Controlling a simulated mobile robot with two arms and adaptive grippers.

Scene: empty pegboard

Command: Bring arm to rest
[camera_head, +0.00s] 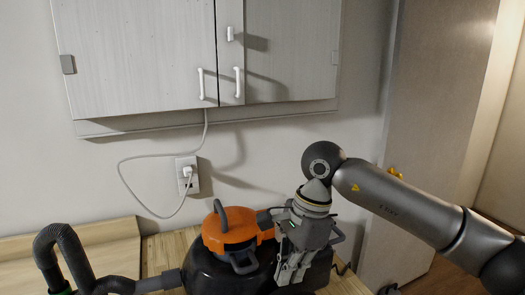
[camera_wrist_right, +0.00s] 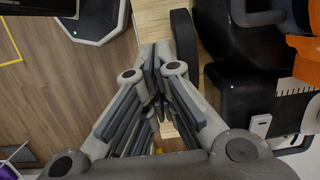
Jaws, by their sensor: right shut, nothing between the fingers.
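My right arm (camera_head: 400,205) comes in from the right in the head view and bends down at its wrist. My right gripper (camera_head: 291,278) points downward, in front of the right part of an orange and black vacuum cleaner (camera_head: 228,232). In the right wrist view the gripper's fingers (camera_wrist_right: 158,88) meet at the tips, shut, with nothing between them. The vacuum's black body and orange top (camera_wrist_right: 304,58) show at the right of that view, beside the fingers. I cannot tell whether the gripper touches the vacuum. My left gripper is not in view.
A black hose (camera_head: 68,255) curves at the lower left. Pale wall cabinets (camera_head: 140,55) hang above. A white cord runs from them to a wall outlet (camera_head: 187,176). A wooden surface (camera_head: 160,250) lies under the vacuum. A door (camera_head: 430,120) stands behind my right arm.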

